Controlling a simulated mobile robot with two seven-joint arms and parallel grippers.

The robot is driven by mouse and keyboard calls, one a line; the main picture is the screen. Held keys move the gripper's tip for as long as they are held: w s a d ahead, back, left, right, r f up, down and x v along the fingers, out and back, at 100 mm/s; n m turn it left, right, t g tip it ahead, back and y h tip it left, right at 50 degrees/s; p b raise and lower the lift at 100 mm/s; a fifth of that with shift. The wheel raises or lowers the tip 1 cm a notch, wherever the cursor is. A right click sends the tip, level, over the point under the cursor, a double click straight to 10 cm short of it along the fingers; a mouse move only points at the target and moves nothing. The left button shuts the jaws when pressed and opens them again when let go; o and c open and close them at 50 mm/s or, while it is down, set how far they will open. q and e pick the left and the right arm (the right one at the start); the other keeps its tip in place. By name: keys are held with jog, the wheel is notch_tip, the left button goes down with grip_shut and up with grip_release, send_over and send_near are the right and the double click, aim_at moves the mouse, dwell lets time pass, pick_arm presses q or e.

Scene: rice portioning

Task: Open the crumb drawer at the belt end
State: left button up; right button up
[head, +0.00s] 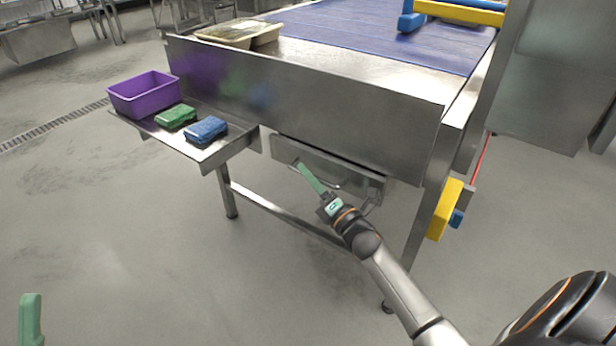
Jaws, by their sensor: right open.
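The crumb drawer (352,176) is a grey metal front set low under the end panel of the belt table, with a bar handle along it. It looks shut or nearly so. My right gripper (302,168) reaches up from the lower right, its green fingers in front of the drawer and overlapping the left part of the handle. It is open; I cannot tell whether it touches the handle. Part of the handle is hidden behind the gripper. Only a green finger of my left gripper (30,310) shows at the bottom left, away from the drawer.
A yellow box (444,208) is on the right leg. The floor in front is clear.

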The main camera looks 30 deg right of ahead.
jog(key=shift+w+r, duration=0.1)
jog(key=shift+w, duration=0.2)
jog(key=shift+c, duration=0.4)
grip_shut()
dwell(0.9)
